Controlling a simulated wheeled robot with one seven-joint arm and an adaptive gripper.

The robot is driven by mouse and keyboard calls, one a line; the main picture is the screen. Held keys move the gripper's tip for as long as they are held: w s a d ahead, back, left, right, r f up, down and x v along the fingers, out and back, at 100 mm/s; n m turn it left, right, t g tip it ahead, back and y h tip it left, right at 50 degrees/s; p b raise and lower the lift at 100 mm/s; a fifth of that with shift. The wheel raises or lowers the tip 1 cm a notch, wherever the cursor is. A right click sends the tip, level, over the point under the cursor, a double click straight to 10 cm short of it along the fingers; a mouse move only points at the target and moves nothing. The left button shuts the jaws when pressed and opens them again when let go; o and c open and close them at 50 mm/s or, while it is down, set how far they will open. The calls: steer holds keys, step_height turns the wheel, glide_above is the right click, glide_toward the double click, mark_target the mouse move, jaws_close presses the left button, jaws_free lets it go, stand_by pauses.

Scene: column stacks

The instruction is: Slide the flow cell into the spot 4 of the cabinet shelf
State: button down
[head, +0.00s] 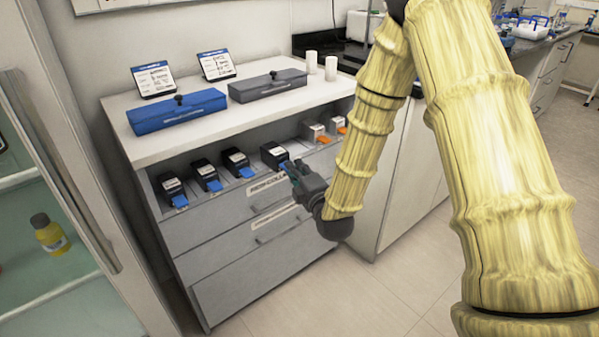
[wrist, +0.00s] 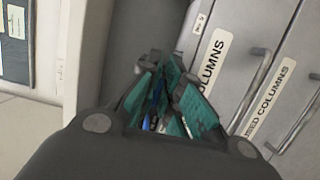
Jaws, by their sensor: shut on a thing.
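My gripper (head: 293,171) is at the front of the cabinet shelf (head: 225,192), before the fourth black unit (head: 273,155) from the left. It is shut on a blue piece (head: 286,165) that shows at the front of that unit. In the wrist view, my teal-padded fingers (wrist: 165,88) close around a narrow blue strip (wrist: 157,93), mostly hidden by them. I take this strip for the flow cell; whether it is joined to the black unit I cannot tell. The spot numbers are not readable.
Three black units with blue tabs (head: 208,176) stand to the left on the shelf. Two grey units with orange tabs (head: 320,132) stand to the right. Labelled drawers (head: 255,215) lie below. Blue (head: 177,112) and grey (head: 267,85) boxes sit on top.

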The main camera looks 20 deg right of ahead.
mark_target(279, 160)
steer(key=shift+w+a, duration=0.25)
steer(key=shift+w, duration=0.5)
steer(key=shift+w+a, duration=0.3)
steer(key=shift+w, duration=0.5)
steer(key=shift+w+a, duration=0.25)
steer(key=shift+w, duration=0.5)
steer(key=shift+w+f+b, duration=0.1)
steer(key=shift+f+b, duration=0.2)
steer(key=c, duration=1.5)
jaws_free()
steer(key=shift+s+f, duration=0.1)
steer(key=shift+s, duration=0.1)
